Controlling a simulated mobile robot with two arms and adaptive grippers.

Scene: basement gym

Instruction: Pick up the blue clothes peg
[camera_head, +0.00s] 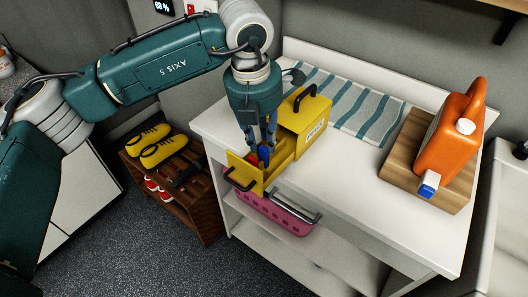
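The blue clothes peg (263,155) shows as a small blue shape inside the pulled-out drawer (243,172) of a yellow box (302,122) on the white bench. Something red (252,160) lies beside it in the drawer. My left gripper (261,143) points down over the open drawer. Its fingers are apart, with the tips just above and around the peg. Whether they touch it is hard to tell at this size. The drawer walls hide the lower part of the peg. My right gripper is not in view.
A pink basket (276,213) sits below the drawer. An orange jug (452,130) stands on a wooden board (396,165) at the right. A striped cloth (352,105) lies behind the box. A wooden rack (195,190) with yellow shoes stands at the left. The bench front is clear.

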